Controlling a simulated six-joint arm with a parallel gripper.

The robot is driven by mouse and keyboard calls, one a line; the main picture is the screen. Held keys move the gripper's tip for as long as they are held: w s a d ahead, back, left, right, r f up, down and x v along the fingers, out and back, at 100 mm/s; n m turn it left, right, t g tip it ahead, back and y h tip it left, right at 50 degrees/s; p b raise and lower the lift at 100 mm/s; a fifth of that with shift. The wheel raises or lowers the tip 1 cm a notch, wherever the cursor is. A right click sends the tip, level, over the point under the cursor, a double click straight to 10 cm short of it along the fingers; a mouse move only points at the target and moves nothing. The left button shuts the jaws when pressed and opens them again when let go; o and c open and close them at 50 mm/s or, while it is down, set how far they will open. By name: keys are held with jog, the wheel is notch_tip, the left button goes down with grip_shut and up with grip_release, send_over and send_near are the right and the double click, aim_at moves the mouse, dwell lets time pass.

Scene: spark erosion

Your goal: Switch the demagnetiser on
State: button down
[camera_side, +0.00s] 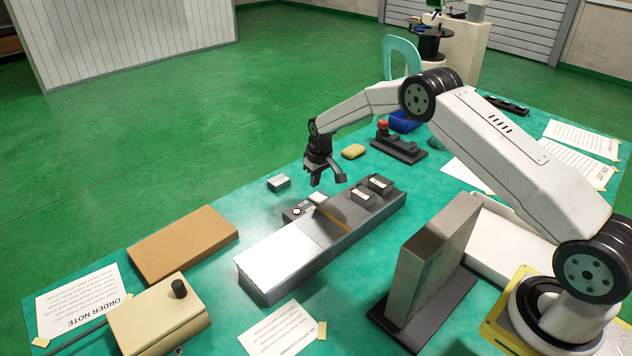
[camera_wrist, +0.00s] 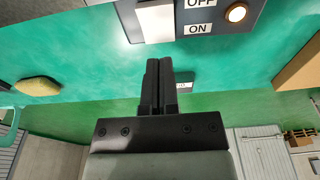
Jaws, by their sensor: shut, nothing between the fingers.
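The demagnetiser (camera_side: 282,262) is a long grey metal block with a yellow stripe across its top. A dark switch box (camera_side: 293,214) sits against its far side. In the wrist view the box (camera_wrist: 218,20) has OFF and ON labels, a pale switch piece (camera_wrist: 157,20) left of them and a round lamp (camera_wrist: 236,12) with a bright centre and orange rim. I cannot tell the switch's position. My gripper (camera_side: 328,182) is above the box, apart from it, empty. In the wrist view its fingers (camera_wrist: 158,72) are together, below the switch piece in the picture.
Two dark labelled blocks (camera_side: 370,190) sit on the demagnetiser's right end. A small pale-topped block (camera_side: 278,182) and yellow sponge (camera_side: 353,151) lie behind it. A brown board (camera_side: 184,243) and beige box with black knob (camera_side: 158,318) are left. A tall grey plate (camera_side: 428,262) stands right.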

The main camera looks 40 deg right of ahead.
aim_at(316, 196)
jog(key=shift+r, duration=1.85)
jog(key=shift+r, duration=0.15)
jog(key=s+a+r, duration=0.3)
jog(key=s+r, duration=0.1)
jog(key=s, duration=0.3)
jog(key=s+a+r, duration=0.3)
jog(key=s+r, duration=0.1)
jog(key=s, duration=0.3)
jog(key=s+a, duration=0.1)
jog(key=s, duration=0.8)
jog(key=s+a+r, duration=0.1)
jog(key=s, duration=0.9)
jog(key=shift+a+r+t, duration=0.25)
jog(key=shift+t, duration=0.15)
